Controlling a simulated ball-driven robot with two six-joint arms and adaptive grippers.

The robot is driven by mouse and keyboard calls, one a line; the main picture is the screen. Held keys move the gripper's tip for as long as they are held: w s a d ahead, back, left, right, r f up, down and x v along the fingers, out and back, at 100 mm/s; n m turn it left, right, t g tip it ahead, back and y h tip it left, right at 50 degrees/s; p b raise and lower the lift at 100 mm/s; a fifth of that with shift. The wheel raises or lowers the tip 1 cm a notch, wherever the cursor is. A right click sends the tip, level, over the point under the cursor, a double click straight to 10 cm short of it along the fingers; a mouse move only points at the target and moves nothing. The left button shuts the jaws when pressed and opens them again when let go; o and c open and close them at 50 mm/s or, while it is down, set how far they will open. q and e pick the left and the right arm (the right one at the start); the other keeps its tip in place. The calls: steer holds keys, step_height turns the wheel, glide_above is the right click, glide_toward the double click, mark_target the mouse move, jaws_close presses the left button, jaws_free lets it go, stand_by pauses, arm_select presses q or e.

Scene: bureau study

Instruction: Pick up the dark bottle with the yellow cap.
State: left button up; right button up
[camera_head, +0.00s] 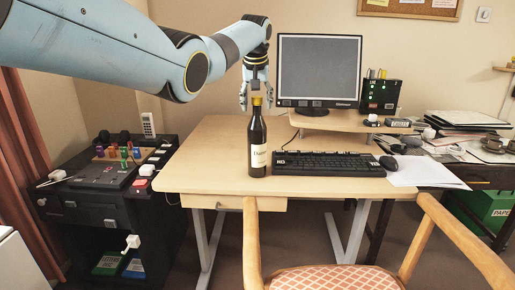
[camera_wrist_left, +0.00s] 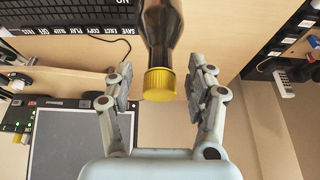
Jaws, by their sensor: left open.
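The dark bottle (camera_head: 257,140) with a pale label and a yellow cap stands upright on the wooden desk (camera_head: 215,150), left of the keyboard. My left gripper (camera_head: 256,101) hangs from above at the height of the cap, its fingers showing on both sides of the bottle top in the head view. In the left wrist view the yellow cap (camera_wrist_left: 159,84) lies between the two open, spread fingertips (camera_wrist_left: 160,82), with a visible gap on each side. Contact with the bottle does not show. My right gripper is not in view.
A black keyboard (camera_head: 330,163) lies just right of the bottle, with a mouse (camera_head: 389,163) and papers (camera_head: 425,172) farther right. A monitor (camera_head: 318,70) stands behind on a raised shelf. A wooden chair (camera_head: 330,278) is in front. The desk's left part is clear.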

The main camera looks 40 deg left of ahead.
arm_select(q)
steer(key=x, duration=0.2)
steer(key=shift+w+f+b, duration=0.1)
steer(key=shift+f+b, duration=0.2)
steer(key=shift+b, duration=0.05)
jaws_close()
steer(key=shift+r, duration=0.15)
